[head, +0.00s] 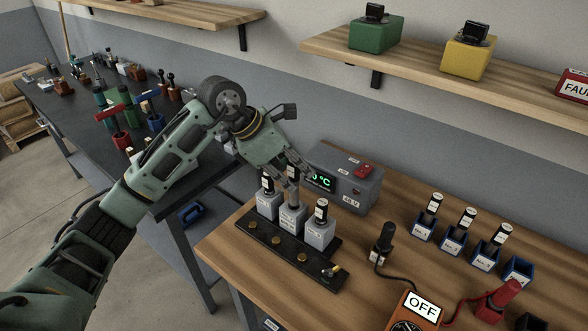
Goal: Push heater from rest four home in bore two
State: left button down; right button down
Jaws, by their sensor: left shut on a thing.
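A black base (290,262) near the table's left edge carries three grey blocks in a row. A black heater with a white label (321,211) stands upright in the right block (320,235), and another heater (268,185) stands in the left block (267,206). My left gripper (291,184) reaches down over the middle block (291,218) and is shut on a heater there. The fingers hide most of that heater, so I cannot tell how deep it sits. The rightmost blue rest (518,270) is empty. My right gripper is not in view.
Three blue rests (422,229) hold upright heaters. A grey control box (345,180) with a green display and red switch stands close behind the blocks. A black-handled probe (383,243) and an orange meter reading OFF (415,311) are to the right. Bare wood lies between.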

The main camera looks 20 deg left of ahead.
aim_at(294, 193)
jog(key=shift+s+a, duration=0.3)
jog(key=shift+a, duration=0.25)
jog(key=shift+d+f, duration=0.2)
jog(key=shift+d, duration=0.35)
pick_arm(q)
jog(key=shift+b, duration=0.3)
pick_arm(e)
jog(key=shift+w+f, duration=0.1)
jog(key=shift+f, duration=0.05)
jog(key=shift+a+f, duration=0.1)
